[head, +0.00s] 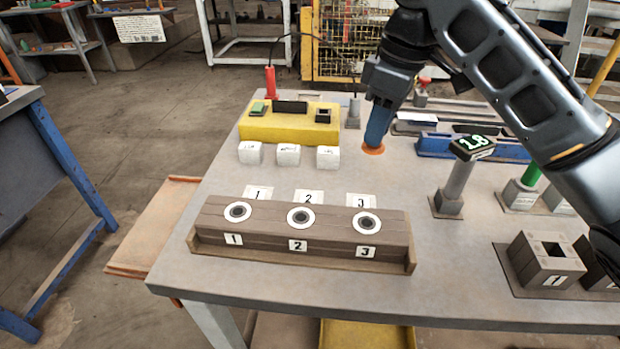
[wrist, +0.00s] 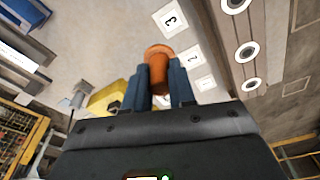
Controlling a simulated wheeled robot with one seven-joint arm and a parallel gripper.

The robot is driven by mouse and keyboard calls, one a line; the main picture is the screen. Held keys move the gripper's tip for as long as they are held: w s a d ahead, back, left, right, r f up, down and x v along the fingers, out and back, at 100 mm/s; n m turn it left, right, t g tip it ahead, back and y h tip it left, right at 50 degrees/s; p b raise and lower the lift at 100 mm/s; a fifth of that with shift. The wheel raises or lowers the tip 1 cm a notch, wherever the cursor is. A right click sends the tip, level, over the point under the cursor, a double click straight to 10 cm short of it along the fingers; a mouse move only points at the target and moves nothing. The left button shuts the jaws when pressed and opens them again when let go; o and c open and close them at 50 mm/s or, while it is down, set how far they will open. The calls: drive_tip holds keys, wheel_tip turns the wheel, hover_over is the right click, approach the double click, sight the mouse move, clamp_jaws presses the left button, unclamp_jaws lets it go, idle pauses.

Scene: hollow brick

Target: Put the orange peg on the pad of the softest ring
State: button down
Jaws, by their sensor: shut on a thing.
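My gripper (head: 375,137) is shut on the orange peg (head: 373,150), with the peg's wide orange end pointing down. In the wrist view the peg (wrist: 158,54) sits between the two blue fingers of my gripper (wrist: 159,72). The peg is behind pad 3; I cannot tell whether it touches the table. Pad 1 (head: 258,192), pad 2 (head: 308,197) and pad 3 (head: 360,201) are white cards behind a brown block (head: 330,247). White rings with dark centres, ring 1 (head: 238,211), ring 2 (head: 301,217) and ring 3 (head: 367,222), lie on the block. Their softness does not show.
A yellow block (head: 270,129) with small items and white cubes (head: 288,154) stand at back left. A display post (head: 460,180) reading about 2.8 stands right. A hollow brick (head: 546,262) is front right. The table between block and display post is clear.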

drive_tip(key=a+f, duration=0.2)
drive_tip(key=a, duration=0.1)
drive_tip(key=s+a+f, duration=0.1)
drive_tip(key=a+f, duration=0.1)
drive_tip(key=a, duration=0.2)
drive_tip(key=a+f, duration=0.3)
drive_tip(key=a, duration=0.1)
drive_tip(key=shift+s+p, duration=0.3)
drive_tip(key=shift+s, duration=0.05)
drive_tip(key=shift+a+f, duration=0.1)
drive_tip(key=shift+f, duration=1.8)
drive_tip(key=c, duration=0.9)
unclamp_jaws()
drive_tip(key=shift+f, duration=0.1)
drive_tip(key=shift+c, duration=0.2)
wheel_tip(320, 180, up, 12)
drive_tip(key=d, duration=0.1)
drive_tip(key=shift+s+d, duration=0.35)
drive_tip(key=shift+s, duration=0.05)
